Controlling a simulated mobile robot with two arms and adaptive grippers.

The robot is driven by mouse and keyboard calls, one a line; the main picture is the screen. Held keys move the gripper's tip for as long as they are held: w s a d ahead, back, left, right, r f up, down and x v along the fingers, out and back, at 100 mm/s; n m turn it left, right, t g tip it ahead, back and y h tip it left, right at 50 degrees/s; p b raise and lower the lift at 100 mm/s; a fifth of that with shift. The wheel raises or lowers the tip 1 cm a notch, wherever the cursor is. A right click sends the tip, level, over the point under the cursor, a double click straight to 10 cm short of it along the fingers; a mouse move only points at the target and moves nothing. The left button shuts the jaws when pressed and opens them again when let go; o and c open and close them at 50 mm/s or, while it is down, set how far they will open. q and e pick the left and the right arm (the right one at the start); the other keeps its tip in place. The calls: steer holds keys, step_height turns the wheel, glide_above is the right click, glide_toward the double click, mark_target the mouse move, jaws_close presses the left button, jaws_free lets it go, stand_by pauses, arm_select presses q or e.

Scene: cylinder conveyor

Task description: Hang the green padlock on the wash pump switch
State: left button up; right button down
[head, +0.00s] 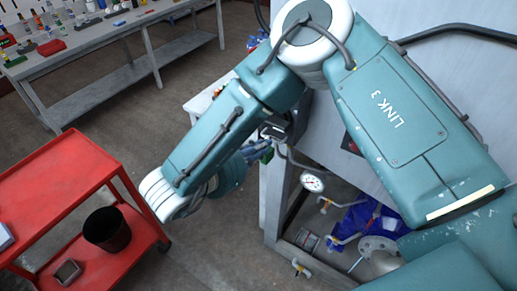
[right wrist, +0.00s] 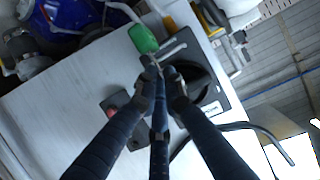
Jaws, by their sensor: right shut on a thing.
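The green padlock (right wrist: 143,38) is in the right wrist view, just beyond the fingertips of my right gripper (right wrist: 160,76). The fingers are closed together at the padlock, and a thin metal bar beside it looks like its shackle. A black rotary switch (right wrist: 200,84) on a grey plate lies right behind and beside the fingertips; whether the padlock touches it I cannot tell. In the head view my right gripper (head: 262,150) is small, beside the grey cabinet, and the padlock is not clear there. My left gripper is not in view.
A red button (right wrist: 112,111) sits on a grey plate near the switch. A pressure gauge (head: 312,183), pipes and a blue drum (head: 365,222) are at the cabinet's lower part. A red cart (head: 62,175) with a black bin (head: 107,230) stands left. The floor between is clear.

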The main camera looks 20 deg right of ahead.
steer(key=shift+w+d+b, duration=0.35)
steer(key=shift+w+d, duration=0.5)
steer(key=shift+d, duration=0.25)
steer(key=shift+b, duration=0.3)
stand_by(0.3)
steer(key=shift+f, duration=0.25)
stand_by(0.4)
steer(key=shift+f+b, duration=1.2)
steer(key=shift+b, duration=0.05)
